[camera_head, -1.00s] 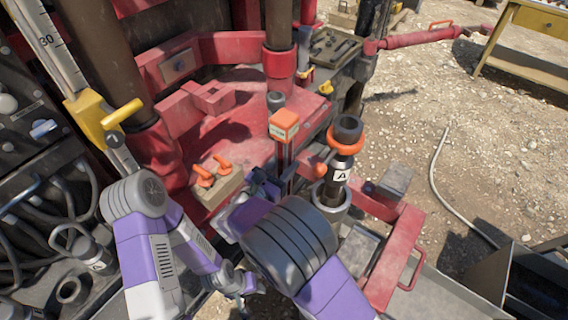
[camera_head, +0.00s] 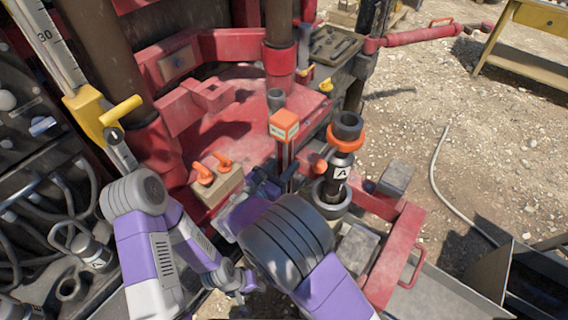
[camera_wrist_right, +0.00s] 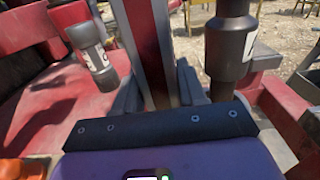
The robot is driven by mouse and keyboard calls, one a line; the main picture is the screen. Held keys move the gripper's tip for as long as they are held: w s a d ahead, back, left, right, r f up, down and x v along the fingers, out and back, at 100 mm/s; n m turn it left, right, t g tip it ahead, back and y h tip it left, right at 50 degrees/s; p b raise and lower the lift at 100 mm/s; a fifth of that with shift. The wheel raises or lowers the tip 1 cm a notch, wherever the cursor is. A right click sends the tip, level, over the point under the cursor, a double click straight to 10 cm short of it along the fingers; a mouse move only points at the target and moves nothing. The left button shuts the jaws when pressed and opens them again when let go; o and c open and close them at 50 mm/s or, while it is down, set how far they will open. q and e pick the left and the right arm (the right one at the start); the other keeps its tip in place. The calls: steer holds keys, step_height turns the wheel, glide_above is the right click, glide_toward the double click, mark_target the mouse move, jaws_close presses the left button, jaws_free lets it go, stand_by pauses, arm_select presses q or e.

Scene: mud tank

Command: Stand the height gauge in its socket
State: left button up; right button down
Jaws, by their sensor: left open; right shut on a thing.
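What I take to be the height gauge (camera_head: 284,124) is an upright red and grey post with an orange block on top. My right gripper (camera_head: 284,180) is shut on it below the block. In the right wrist view its red face (camera_wrist_right: 147,50) stands between the fingers, and the wrist hides its lower end. I cannot tell whether it touches anything below, and I cannot make out its socket. My left gripper (camera_head: 246,283) is open and empty, low in the head view, apart from the gauge.
A black tool marked A (camera_head: 341,168) with an orange ring stands close right of the gauge. A block with two orange handles (camera_head: 216,182) is to the left. A grey cylinder (camera_wrist_right: 92,55) is left of the post in the wrist view. Red frame bars (camera_head: 396,255) lie at right.

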mark_target(280, 143)
steer(key=shift+f, duration=0.1)
steer(key=c, duration=0.6)
jaws_free()
steer(key=shift+o, duration=0.2)
step_height(280, 143, up, 10)
steer(key=p, duration=0.4)
step_height(280, 143, down, 10)
steer(key=b, duration=0.4)
steer(key=shift+f, duration=0.15)
steer(key=shift+r, duration=0.6)
